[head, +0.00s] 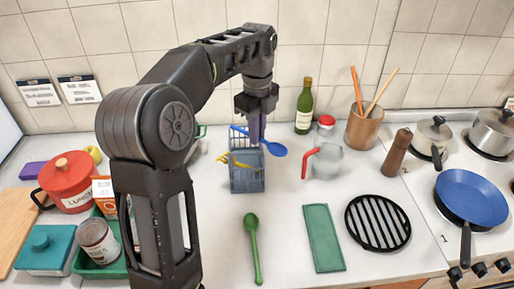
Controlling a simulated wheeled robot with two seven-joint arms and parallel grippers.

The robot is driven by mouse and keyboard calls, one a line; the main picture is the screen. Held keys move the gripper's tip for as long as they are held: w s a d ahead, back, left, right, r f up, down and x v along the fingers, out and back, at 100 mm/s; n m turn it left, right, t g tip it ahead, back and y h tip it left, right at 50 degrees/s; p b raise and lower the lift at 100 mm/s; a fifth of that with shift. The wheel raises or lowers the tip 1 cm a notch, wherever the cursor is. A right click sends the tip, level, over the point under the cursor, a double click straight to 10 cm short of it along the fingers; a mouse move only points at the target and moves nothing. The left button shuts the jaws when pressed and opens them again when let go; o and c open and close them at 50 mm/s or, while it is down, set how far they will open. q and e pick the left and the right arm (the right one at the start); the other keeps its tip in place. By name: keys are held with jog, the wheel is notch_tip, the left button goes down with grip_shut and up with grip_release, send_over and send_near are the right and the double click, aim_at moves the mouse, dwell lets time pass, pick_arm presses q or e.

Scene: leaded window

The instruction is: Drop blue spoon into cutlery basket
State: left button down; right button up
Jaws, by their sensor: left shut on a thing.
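My left gripper (257,134) points down and is shut on the blue spoon (275,149). The spoon lies slanted across the fingers, its bowl to the right and its handle end to the left. The cutlery basket (247,182) is grey-blue with slatted walls and stands on the counter. The gripper and spoon show over the basket's back part in the head view. I cannot tell how high the spoon is above the rim. My right gripper is not in view.
A yellow thing (223,157) shows at the basket's left side. A green bottle (304,108), a glass jug with a red handle (325,163) and a utensil pot (364,127) stand to the right.

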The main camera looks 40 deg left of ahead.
aim_at(257, 152)
pick_arm(q)
notch_tip(257, 152, down, 5)
jog(key=shift+r+b, duration=0.1)
jog(key=shift+b, duration=0.25)
jog(key=shift+s+f+b, duration=0.1)
jog(key=shift+f+b, duration=0.25)
jog(key=shift+f, duration=0.3)
jog(key=c, duration=1.8)
grip_release()
jog(key=shift+s+d+f, duration=0.1)
